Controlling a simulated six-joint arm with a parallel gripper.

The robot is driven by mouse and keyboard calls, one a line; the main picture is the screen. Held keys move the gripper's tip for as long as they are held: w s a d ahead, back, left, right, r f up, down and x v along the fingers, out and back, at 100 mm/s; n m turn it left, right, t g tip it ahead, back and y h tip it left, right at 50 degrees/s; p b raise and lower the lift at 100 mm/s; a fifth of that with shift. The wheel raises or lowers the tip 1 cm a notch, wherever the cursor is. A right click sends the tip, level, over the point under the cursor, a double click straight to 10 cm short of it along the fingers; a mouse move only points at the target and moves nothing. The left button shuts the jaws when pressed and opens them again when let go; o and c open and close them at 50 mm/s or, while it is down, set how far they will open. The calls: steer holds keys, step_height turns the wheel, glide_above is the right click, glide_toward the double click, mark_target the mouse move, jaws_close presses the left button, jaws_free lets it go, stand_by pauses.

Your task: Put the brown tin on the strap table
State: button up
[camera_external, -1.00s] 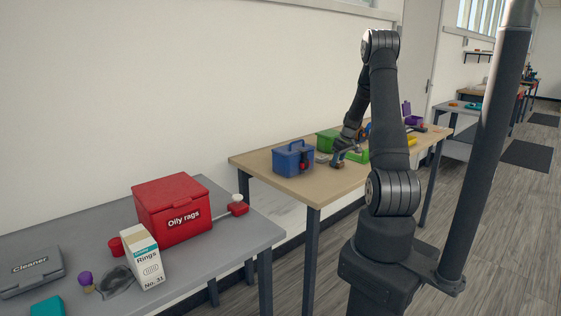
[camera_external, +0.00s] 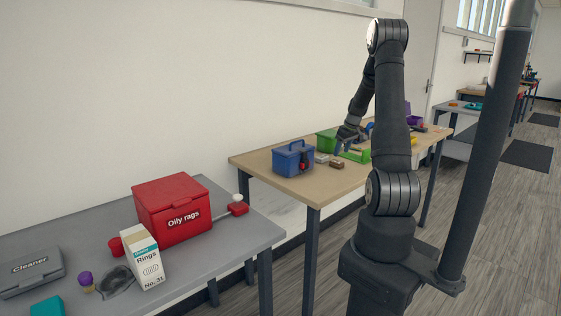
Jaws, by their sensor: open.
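A small brown block-like thing (camera_external: 337,164), which seems to be the brown tin, lies on the wooden table near its front edge, right of a blue box. My gripper (camera_external: 346,146) is above and a little beyond it, apart from it, open and empty; its fingers are small and dark in this view. No label marks a strap table. The grey table (camera_external: 225,231) at the front left bears a dark looped thing (camera_external: 115,282) that could be a strap or goggles; I cannot tell which.
The wooden table (camera_external: 258,166) holds a blue box (camera_external: 294,158), a green box (camera_external: 326,141) and a green tray (camera_external: 356,155). On the grey table stand a red Oily rags box (camera_external: 173,209), a Rings carton (camera_external: 142,257) and a Cleaner case (camera_external: 30,272). A gap separates the tables.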

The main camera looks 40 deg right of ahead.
mark_target(337, 161)
steer(key=v, duration=0.6)
steer(key=shift+w+f, duration=0.1)
steer(key=shift+f, duration=0.05)
steer(key=x, duration=1.2)
steer(key=shift+f, duration=0.2)
step_height(337, 161, up, 3)
steer(key=shift+f, duration=0.25)
steer(key=shift+r, duration=0.45)
